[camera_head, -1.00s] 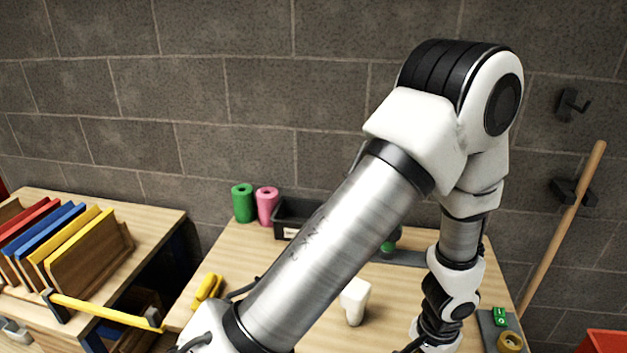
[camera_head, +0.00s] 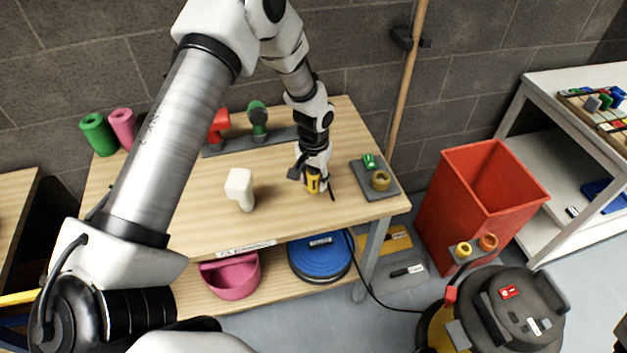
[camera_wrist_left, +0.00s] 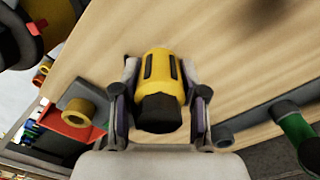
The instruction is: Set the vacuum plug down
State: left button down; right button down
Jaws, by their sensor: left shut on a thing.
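The vacuum plug (camera_head: 313,183) is yellow with a black end. My left gripper (camera_head: 313,180) is shut on it over the right part of the wooden workbench (camera_head: 215,222). In the left wrist view the plug (camera_wrist_left: 163,68) sits between the two fingers, with bare wood beyond it. I cannot tell whether the plug touches the bench top. The yellow and black vacuum (camera_head: 505,312) stands on the floor at the lower right, and a black cord (camera_head: 375,295) runs from it toward the bench. My right gripper is not in view.
A grey plate (camera_head: 388,193) with a green block and a yellow ring lies right of the gripper. A white handle-shaped piece (camera_head: 240,188) stands to its left. A red bin (camera_head: 480,195) and a broom handle (camera_head: 408,80) are beyond the bench. Bench wood between is clear.

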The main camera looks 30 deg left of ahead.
pick_arm(q)
notch_tip(320, 180, down, 2)
jog(key=shift+s+f+p, duration=0.1)
jog(key=shift+f+p, duration=0.1)
jog(key=shift+p, duration=0.1)
jog(key=shift+f, duration=0.2)
jog(key=c, duration=0.6)
grip_release()
jog(key=shift+c, duration=0.2)
jog(key=shift+r, duration=0.5)
notch_tip(320, 180, up, 11)
jog(key=b, duration=0.2)
jog(key=shift+r+b, duration=0.15)
jog(key=shift+b, duration=0.2)
jog(key=shift+d, duration=0.1)
